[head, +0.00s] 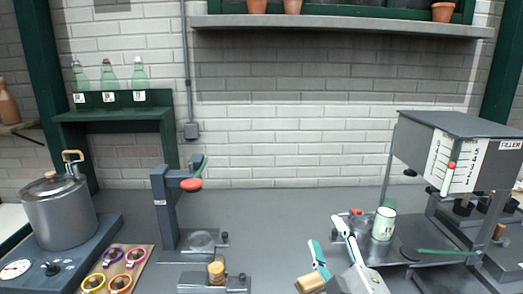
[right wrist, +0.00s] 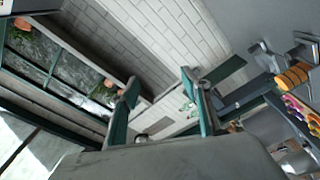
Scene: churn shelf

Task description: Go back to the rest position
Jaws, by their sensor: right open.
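My right gripper (head: 327,235) is in the lower right of the head view, over the grey bench, with its two teal-tipped fingers apart. The right wrist view shows the same gripper (right wrist: 160,78) open, with nothing held between its fingers. A pale green can (head: 383,223) stands upright just right of the gripper, apart from its fingers as far as I can tell. My left gripper is not in view.
The filler machine (head: 455,125) stands at the right. A dark press stand (head: 165,205) is left of centre. A metal pot (head: 60,212), several colored rings (head: 112,255) and a green bottle shelf (head: 112,113) are at the left. The bench (head: 275,225) between stand and gripper is clear.

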